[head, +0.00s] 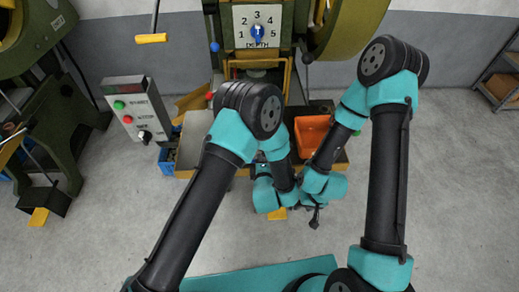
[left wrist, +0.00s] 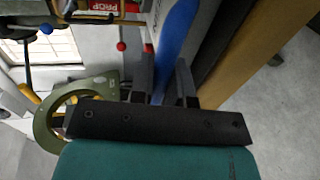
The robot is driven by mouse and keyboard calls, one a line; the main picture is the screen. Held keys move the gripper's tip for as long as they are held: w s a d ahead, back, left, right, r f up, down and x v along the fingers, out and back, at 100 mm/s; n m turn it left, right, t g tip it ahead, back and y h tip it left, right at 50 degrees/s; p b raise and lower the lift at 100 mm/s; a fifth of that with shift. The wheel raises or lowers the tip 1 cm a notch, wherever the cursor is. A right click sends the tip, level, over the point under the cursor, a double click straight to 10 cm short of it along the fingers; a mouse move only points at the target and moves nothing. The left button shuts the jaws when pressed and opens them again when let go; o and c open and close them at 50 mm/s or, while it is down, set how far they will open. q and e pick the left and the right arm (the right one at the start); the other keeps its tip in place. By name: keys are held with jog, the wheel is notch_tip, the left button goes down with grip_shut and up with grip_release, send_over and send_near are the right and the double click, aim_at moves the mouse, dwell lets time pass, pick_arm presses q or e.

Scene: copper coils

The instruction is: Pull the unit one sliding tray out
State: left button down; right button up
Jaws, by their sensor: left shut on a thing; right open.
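My left gripper (left wrist: 163,66) is shut around the lower end of a long blue part (left wrist: 179,38) in the left wrist view. I cannot tell whether this part belongs to the sliding tray. In the head view its jaws are hidden behind my wrist links, low in front of the middle machine. A yellow tab (head: 278,214) shows just below those links; I cannot tell what it is fixed to. My right gripper (head: 315,217) is open, close to the right of my left wrist, with nothing visible in it.
The middle machine carries a numbered depth dial (head: 257,27). A grey control box (head: 137,112) stands left of it. An orange bin (head: 312,135) sits at its base on the right. A green machine (head: 45,110) stands at far left, a shelf (head: 500,85) at far right.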

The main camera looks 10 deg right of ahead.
pick_arm(q)
jog(key=shift+s, duration=0.65)
jog(key=c, duration=1.1)
grip_release()
jog(key=v, duration=1.2)
